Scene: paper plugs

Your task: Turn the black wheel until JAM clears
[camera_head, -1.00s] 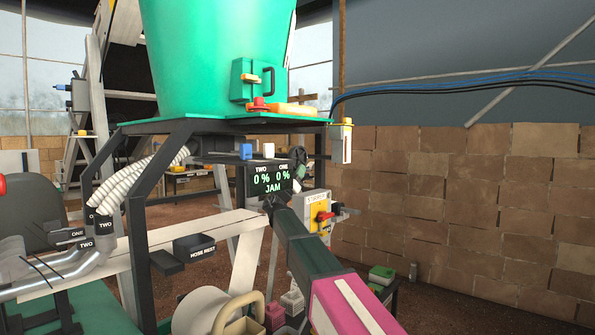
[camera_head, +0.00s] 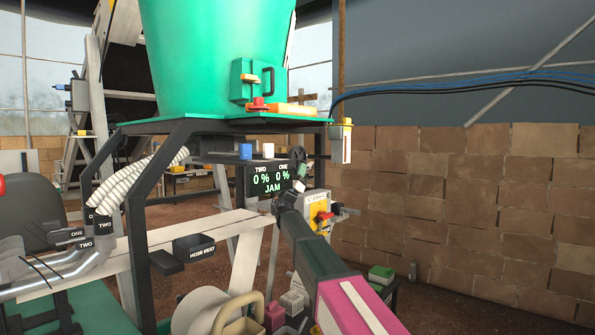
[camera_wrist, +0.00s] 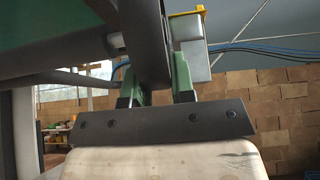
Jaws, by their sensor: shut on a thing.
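The display box (camera_head: 272,179) under the green tank reads TWO 0 %, ONE 0 % and JAM in green. The black wheel (camera_head: 304,165) is small and partly hidden at the right end of the display. My gripper (camera_head: 299,187) reaches up to it from the lower right. In the wrist view my gripper (camera_wrist: 157,83) has its two green fingers on either side of a thick dark bar of the wheel (camera_wrist: 149,35), shut on it. Most of the wheel lies outside the wrist view.
The green tank (camera_head: 222,55) stands on a dark frame above the display. A yellow and grey STARTER box (camera_head: 317,212) is just right of my gripper. A white beam with a HOSE REST holder (camera_head: 194,245) is at the left. A brick wall (camera_head: 450,200) closes off the right.

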